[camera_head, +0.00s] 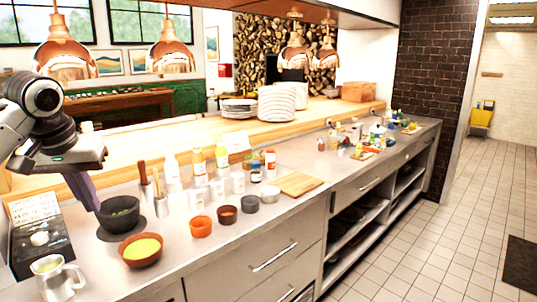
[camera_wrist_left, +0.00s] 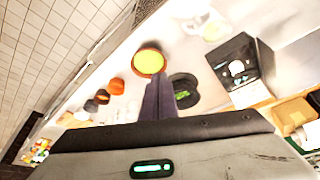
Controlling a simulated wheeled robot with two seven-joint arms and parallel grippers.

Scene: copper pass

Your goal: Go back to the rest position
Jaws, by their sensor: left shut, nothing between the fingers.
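My left gripper (camera_head: 95,207) comes in from the left, pointing down over the counter's left end. Its fingers are shut with nothing between them. In the head view the fingertips overlap the left edge of a dark mortar-like bowl (camera_head: 121,218); I cannot tell whether they touch it. In the left wrist view the shut fingers (camera_wrist_left: 158,82) show beside that dark bowl (camera_wrist_left: 186,84), below an orange-brown bowl of yellow contents (camera_wrist_left: 149,62). My right gripper is not in view.
A metal jug (camera_head: 52,283) and a black scale-like box (camera_head: 40,243) stand at the counter's left end. Small bowls, bottles and a wooden board (camera_head: 298,184) line the counter. Copper lamps (camera_head: 171,50) hang above the wooden pass. The tiled floor (camera_head: 440,245) at right is open.

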